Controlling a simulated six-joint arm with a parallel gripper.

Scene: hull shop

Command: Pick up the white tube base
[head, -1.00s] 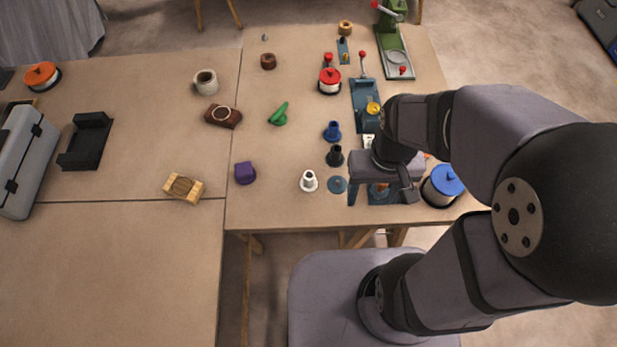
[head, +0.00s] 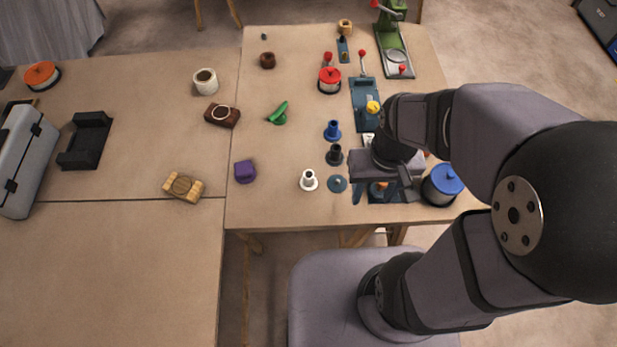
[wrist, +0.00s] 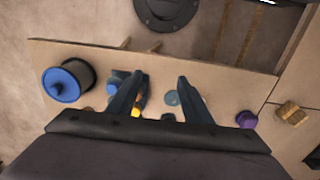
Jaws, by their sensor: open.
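The white tube base (head: 309,181) stands upright on the table near its front edge, a flanged foot with a short hollow neck. In the head view my gripper (head: 384,190) is to its right, above the table and apart from it. The gripper is open and empty, its fingers pointing down. In the wrist view the open fingers (wrist: 161,80) show over the table, and I cannot make out the white tube base there; the right finger may hide it.
A blue-grey disc (head: 337,184) lies just right of the tube base, with a black tube base (head: 334,155) behind them. A purple block (head: 245,173) sits to the left. A blue-lidded pot (head: 441,185) stands right of my gripper.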

